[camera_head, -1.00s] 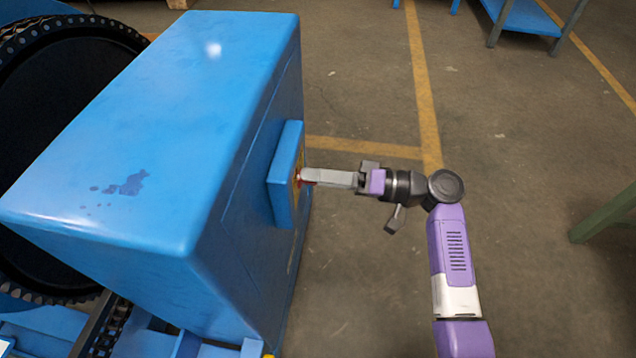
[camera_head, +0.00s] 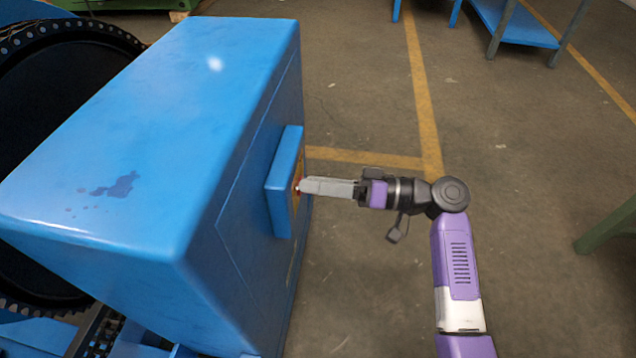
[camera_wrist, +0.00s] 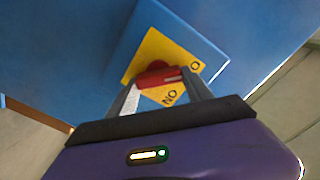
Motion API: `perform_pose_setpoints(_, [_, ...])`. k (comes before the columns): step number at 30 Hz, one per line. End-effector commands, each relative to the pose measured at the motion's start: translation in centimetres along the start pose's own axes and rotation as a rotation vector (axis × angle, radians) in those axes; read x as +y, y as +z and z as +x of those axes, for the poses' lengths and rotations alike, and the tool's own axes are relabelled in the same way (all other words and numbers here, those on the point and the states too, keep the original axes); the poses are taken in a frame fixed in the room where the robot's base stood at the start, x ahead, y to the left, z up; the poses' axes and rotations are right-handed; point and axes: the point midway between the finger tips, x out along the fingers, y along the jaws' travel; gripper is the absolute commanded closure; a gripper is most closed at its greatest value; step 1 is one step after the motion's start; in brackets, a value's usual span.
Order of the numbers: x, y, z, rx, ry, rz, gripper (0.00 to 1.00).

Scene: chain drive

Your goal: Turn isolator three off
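The isolator is a blue box (camera_head: 284,185) on the side of a large blue housing. In the wrist view its yellow plate (camera_wrist: 150,52) shows tilted, with a red rotary knob (camera_wrist: 157,73) in the middle. Parts of black lettering show; "ON" reads upside down, and the rest is hidden. A pale mark on the knob points to the right in that view. My gripper (camera_wrist: 160,80) has one finger on each side of the knob, apparently closed against it. In the head view my gripper (camera_head: 302,186) reaches the plate from the right. No isolator number is readable.
The large blue housing (camera_head: 150,130) fills the left, with a big dark chain wheel (camera_head: 60,90) behind it. A blue-topped table (camera_head: 525,25) stands at the back right, and a green leg (camera_head: 610,225) at the right edge.

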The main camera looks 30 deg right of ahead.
Motion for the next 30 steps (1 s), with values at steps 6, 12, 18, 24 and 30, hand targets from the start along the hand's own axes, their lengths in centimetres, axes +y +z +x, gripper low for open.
perform_pose_setpoints(6, [0.1, 0.1, 0.0, -0.001, 0.001, 0.000, 0.19])
perform_pose_setpoints(12, [0.0, 0.0, -0.1, -0.001, 0.001, 0.000, 0.19])
perform_pose_setpoints(18, [0.0, -0.1, -1.8, 0.002, 0.003, 0.002, 0.19])
perform_pose_setpoints(24, [0.0, -0.1, -5.2, 0.001, 0.003, 0.001, 0.19])
perform_pose_setpoints(30, [0.0, 0.0, -7.4, 0.000, 0.002, 0.001, 0.19])
